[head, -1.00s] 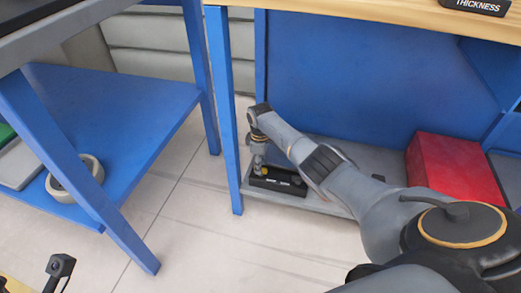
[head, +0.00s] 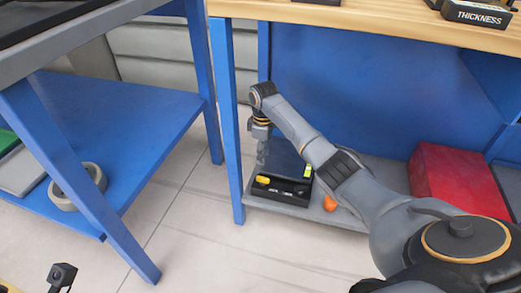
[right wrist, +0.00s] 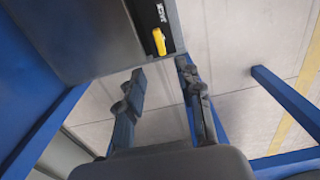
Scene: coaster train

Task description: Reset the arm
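My right arm reaches down to the lower shelf of the wood-topped bench in the head view. Its gripper (head: 262,157) hangs pointing down just above or beside a black tray (head: 281,197); the exact gap is unclear. In the right wrist view the gripper's two fingers (right wrist: 160,72) stand apart with only floor between them. The tray holds a yellow piece (head: 263,180), which also shows in the right wrist view (right wrist: 159,41) beyond the fingertips. A small dark part at the lower left (head: 62,275) seems to belong to my left gripper; the rest is out of frame.
An orange round object (head: 329,203) and a red box (head: 455,180) are on the same lower shelf (head: 345,221). A blue bench leg (head: 227,120) stands close left of my right gripper. A tape roll (head: 77,187) lies on the left table's blue shelf (head: 120,125). Tiled floor lies between.

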